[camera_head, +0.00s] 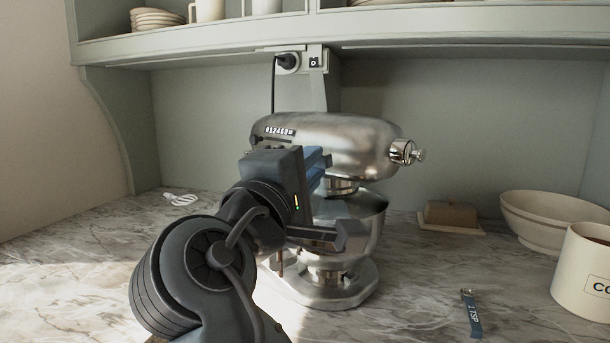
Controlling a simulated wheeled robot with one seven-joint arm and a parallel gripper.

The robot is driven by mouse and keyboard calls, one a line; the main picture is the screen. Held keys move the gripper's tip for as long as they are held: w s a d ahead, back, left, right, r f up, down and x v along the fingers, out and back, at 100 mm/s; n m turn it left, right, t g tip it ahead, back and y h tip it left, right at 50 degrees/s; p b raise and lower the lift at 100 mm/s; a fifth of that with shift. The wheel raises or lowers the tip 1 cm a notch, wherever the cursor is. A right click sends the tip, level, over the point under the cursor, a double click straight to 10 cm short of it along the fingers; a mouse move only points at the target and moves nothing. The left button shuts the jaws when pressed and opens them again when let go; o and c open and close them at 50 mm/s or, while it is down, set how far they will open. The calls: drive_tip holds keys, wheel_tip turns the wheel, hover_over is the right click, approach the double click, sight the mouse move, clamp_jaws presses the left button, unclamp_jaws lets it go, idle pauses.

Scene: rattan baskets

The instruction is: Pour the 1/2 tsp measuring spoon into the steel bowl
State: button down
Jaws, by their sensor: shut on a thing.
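The steel bowl (372,218) sits on the stand mixer below its head, partly hidden behind my gripper. My gripper (335,203) is in front of the bowl and the mixer, its fingers pointing right. It is shut on the 1/2 tsp measuring spoon, which is mostly hidden by the gripper. A blue strip shows by the upper finger, but I cannot tell whether it is the spoon's handle. The spoon's cup and its contents are not visible. I cannot tell whether the gripper is over the bowl's rim or beside it.
The steel mixer (345,140) stands under the shelf (350,32). A blue-handled 1 TSP spoon (472,316) lies on the marble counter at the right front. The left counter is mostly clear.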

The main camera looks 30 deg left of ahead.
drive_tip(key=shift+r+p, duration=0.2)
drive_tip(key=shift+p, duration=0.25)
drive_tip(key=shift+r+g+p, duration=0.1)
drive_tip(key=shift+g+p, duration=0.4)
drive_tip(key=shift+p, duration=0.45)
drive_tip(key=g+p, duration=0.1)
drive_tip(key=p, duration=0.3)
drive_tip(key=m+g+p, duration=0.1)
drive_tip(key=g+p, duration=0.1)
drive_tip(key=p, duration=0.2)
drive_tip(key=shift+r+m, duration=0.3)
drive_tip(key=shift+r, duration=0.05)
drive_tip(key=shift+g+h+p, duration=0.3)
drive_tip(key=shift+g+p, duration=0.1)
drive_tip(key=shift+p, duration=0.7)
drive_tip(key=shift+w+f, duration=0.1)
drive_tip(key=g, duration=0.1)
drive_tip(key=m+g, duration=0.1)
drive_tip(key=g, duration=0.2)
drive_tip(key=shift+w+d+r+m+g, duration=0.15)
drive_tip(key=shift+w+r+m+g, duration=0.15)
drive_tip(key=shift+r+m, duration=0.1)
